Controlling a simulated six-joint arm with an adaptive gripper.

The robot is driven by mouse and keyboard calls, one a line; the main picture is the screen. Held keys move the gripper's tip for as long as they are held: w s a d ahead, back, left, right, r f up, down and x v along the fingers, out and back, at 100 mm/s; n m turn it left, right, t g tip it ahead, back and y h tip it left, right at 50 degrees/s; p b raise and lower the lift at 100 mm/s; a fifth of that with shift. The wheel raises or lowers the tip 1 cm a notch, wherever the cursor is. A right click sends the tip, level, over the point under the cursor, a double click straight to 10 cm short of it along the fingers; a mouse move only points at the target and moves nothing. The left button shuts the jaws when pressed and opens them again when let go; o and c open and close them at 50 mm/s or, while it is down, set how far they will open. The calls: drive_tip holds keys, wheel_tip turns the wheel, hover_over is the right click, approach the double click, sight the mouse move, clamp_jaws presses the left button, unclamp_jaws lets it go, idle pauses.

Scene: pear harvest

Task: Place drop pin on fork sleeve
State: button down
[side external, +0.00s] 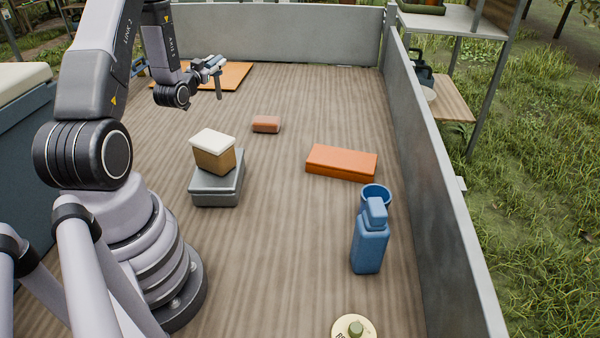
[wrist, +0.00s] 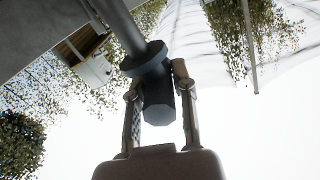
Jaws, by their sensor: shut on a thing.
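My gripper (side external: 207,65) is near the far left of the deck. In the wrist view its two fingers (wrist: 158,85) are closed on a grey metal pin (wrist: 155,70) with a wide collar and a dark faceted end. I take this to be the drop pin. In the side view the pin (side external: 219,88) hangs roughly upright from my gripper, in front of or above a flat orange-brown board (side external: 238,75). I cannot tell the gap between them. I cannot make out the fork sleeve for certain in either view.
A reddish block (side external: 266,124), a larger orange block (side external: 341,162), and a white-lidded box (side external: 214,158) on a grey case (side external: 216,188) stand on the deck. A blue bottle (side external: 369,245), blue cup (side external: 376,191) and round cream disc (side external: 343,331) are nearer. Grey walls (side external: 420,130) bound it.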

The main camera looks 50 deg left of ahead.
drive_tip(key=w+d+m+t+h, duration=0.2)
drive_tip(key=w+d+m+h, duration=0.25)
drive_tip(key=w+d, duration=0.8)
drive_tip(key=w+d+m+t+h, duration=0.1)
drive_tip(key=w+d+m+h, duration=0.35)
drive_tip(key=w+d, duration=0.8)
wheel_tip(320, 180, down, 14)
drive_tip(key=s+d+n+h, duration=0.1)
drive_tip(key=s+d, duration=0.1)
drive_tip(key=shift+s+d+r+n+h, duration=0.25)
drive_tip(key=shift+s+d+n+h, duration=0.05)
drive_tip(key=shift+s+d, duration=0.1)
drive_tip(key=shift+f, duration=0.2)
drive_tip(key=c, duration=0.9)
unclamp_jaws()
drive_tip(key=shift+r, duration=0.1)
